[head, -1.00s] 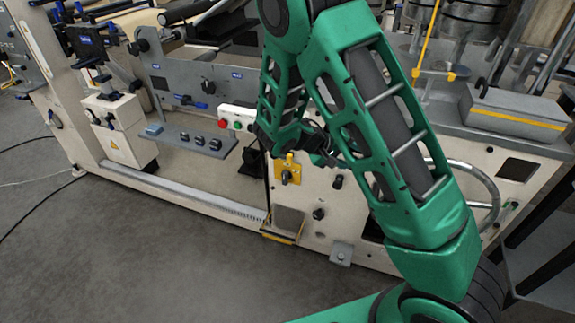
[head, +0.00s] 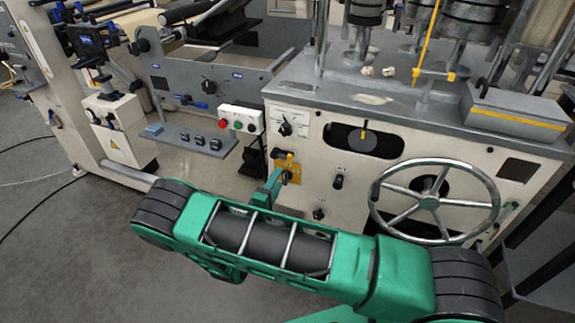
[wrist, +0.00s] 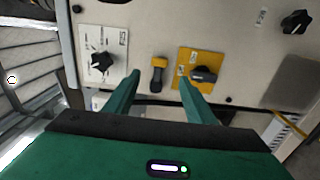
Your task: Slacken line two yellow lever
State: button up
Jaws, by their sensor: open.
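A small yellow lever (wrist: 158,75) shows in the wrist view beside a yellow plate (wrist: 199,68) that carries a dark knob (wrist: 204,74). In the head view the yellow plate (head: 294,172) is on the machine's cream front panel, with the yellow lever (head: 290,157) at its top. My gripper (wrist: 159,82) is open and empty, its two green fingers pointing at the panel. In the wrist view the lever appears between the fingertips, with no contact visible. The right finger overlaps the plate's lower edge. In the head view my gripper (head: 274,180) is just left of the plate.
A white dial plate with a black knob (head: 286,128) is above the yellow plate. A large handwheel (head: 440,203) stands out to the right. A box with red and green buttons (head: 240,119) is at the left. A black knob (head: 318,213) is lower on the panel.

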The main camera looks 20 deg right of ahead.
aim_at(290, 161)
jog(key=x, duration=1)
jog(key=shift+w+d, duration=0.2)
jog(key=shift+w, duration=0.05)
grip_shut()
jog(key=shift+d, duration=0.25)
